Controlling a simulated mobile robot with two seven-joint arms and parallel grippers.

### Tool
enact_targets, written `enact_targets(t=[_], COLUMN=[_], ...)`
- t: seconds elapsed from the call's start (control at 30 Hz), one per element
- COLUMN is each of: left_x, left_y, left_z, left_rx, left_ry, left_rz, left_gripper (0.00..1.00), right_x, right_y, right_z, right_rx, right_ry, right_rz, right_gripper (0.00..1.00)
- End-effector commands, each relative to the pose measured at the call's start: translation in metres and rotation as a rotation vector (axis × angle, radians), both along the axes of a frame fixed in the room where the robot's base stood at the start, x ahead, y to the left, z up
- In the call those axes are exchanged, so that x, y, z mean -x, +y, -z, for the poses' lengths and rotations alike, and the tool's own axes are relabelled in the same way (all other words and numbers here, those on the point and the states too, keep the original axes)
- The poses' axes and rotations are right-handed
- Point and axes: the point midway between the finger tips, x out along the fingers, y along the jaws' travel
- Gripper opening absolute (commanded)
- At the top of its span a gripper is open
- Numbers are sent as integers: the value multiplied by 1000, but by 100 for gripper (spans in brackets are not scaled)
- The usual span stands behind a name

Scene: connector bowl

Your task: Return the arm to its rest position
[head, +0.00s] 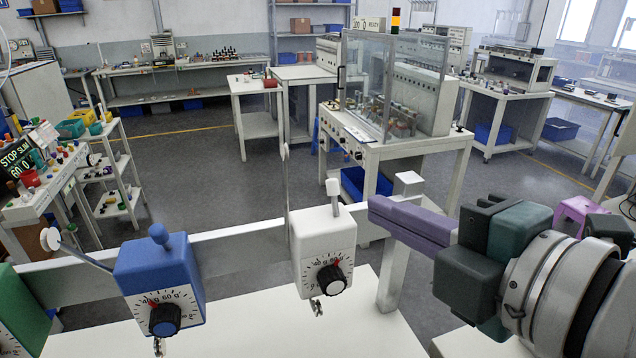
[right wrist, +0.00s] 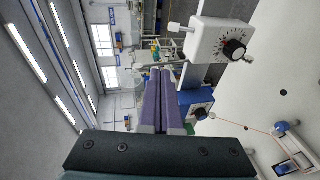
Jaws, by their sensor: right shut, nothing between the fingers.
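My right gripper (head: 378,208) comes in from the right in the head view, with its long purple fingers pointing left. The fingers lie together, shut and empty. In the right wrist view the two purple fingers (right wrist: 160,74) also lie side by side with nothing between them. The gripper is to the right of a white dial box (head: 325,245) and looks apart from it. That white box also shows in the right wrist view (right wrist: 215,38), to the right of the fingertips. My left gripper is in neither view.
A blue dial box (head: 160,275) and a partly cut-off green box (head: 22,318) stand along the same white rail (head: 240,238). A pale bench top (head: 270,325) lies below. Behind are a glass-screened workbench (head: 390,160), a cluttered cart (head: 45,190) and open grey floor.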

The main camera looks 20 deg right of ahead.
Motion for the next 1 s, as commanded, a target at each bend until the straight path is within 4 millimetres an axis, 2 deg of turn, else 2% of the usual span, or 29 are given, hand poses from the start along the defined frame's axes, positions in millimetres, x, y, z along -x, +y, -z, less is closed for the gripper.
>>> enact_targets(t=[0.37, 0.5, 0.57, 0.67, 0.73, 0.87, 0.93, 0.97, 1.0], left_x=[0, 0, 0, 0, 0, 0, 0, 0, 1], left_y=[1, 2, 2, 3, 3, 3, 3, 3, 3], left_z=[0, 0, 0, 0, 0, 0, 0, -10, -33], left_rx=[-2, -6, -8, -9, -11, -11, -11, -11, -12], left_ry=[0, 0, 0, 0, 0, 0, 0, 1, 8], left_rz=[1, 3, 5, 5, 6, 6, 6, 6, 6], left_gripper=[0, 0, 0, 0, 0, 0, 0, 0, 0], right_x=[2, 15, 30, 65, 94, 150, 182, 189, 186], right_y=[-1, -12, -19, -29, -33, -34, -32, -32, -32], right_z=[1, 21, 36, 63, 77, 94, 98, 87, 63], right_rx=[-16, -178, -305, -534, -672, -871, -954, -973, -965], right_ry=[15, 185, 312, 543, 685, 903, 1002, 1023, 1014], right_rz=[11, 141, 252, 478, 643, 948, 1117, 1162, 1146], right_gripper=[0, 0, 0, 0, 0, 0, 0, 0, 0])
